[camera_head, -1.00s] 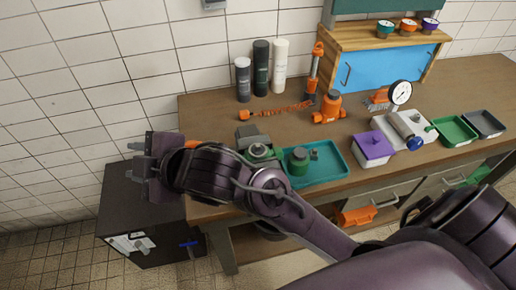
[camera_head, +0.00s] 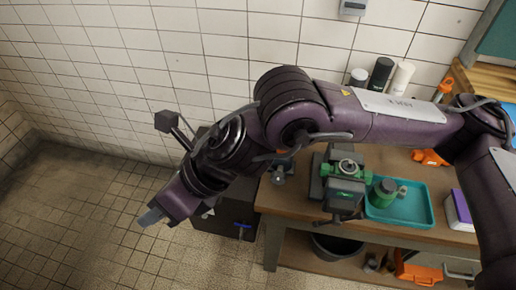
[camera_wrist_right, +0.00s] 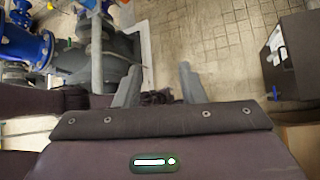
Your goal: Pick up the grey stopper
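I cannot pick out the grey stopper for certain. A small grey piece (camera_head: 402,190) beside the green jar (camera_head: 383,193) in the teal tray (camera_head: 418,218) could be it, but it is too small to tell. My right gripper (camera_head: 150,216) hangs over the floor at the left in the head view, well away from the tray. In the right wrist view its two fingers (camera_wrist_right: 158,80) are apart with nothing between them. My left gripper is not in view.
A green-and-grey vise (camera_head: 345,172) stands on the wooden workbench (camera_head: 295,200) left of the tray. A dark cabinet (camera_head: 232,215) stands at the bench's left end. Blue pipework (camera_wrist_right: 28,45) shows in the right wrist view. The tiled floor (camera_head: 85,200) at left is clear.

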